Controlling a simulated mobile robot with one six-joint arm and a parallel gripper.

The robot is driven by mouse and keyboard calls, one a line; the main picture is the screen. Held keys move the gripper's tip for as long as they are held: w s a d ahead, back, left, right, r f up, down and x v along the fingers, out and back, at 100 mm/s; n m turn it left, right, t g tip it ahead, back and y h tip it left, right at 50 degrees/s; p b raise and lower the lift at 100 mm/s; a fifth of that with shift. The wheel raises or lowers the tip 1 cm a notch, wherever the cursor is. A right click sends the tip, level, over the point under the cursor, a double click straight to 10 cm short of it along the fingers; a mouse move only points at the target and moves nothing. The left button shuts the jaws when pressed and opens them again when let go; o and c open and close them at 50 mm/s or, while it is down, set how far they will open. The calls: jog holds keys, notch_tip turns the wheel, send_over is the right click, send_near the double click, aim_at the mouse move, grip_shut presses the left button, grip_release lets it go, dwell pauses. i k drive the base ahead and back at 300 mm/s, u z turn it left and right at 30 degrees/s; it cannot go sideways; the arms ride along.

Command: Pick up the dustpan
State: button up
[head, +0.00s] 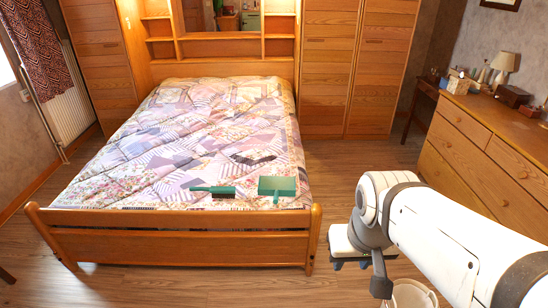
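The green dustpan (277,186) lies on the quilt near the foot of the bed, right of centre. A green hand brush (213,191) with dark bristles lies to its left, apart from it. My gripper (351,265) hangs at the end of my white arm, to the right of the bed's foot corner. It is apart from the dustpan, nearer to me and to its right. Two dark finger ends show apart under the wrist, with nothing seen between them.
A dark object (255,159) lies on the quilt (150,165) behind the dustpan. The wooden footboard (175,240) stands in front of the bed. A wooden dresser (480,150) holding a lamp (503,66) is at right. Floor (335,165) between bed and dresser is clear.

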aim_at(276, 187)
jog(key=u, duration=0.45)
jog(key=i, duration=2)
jog(key=z, duration=0.5)
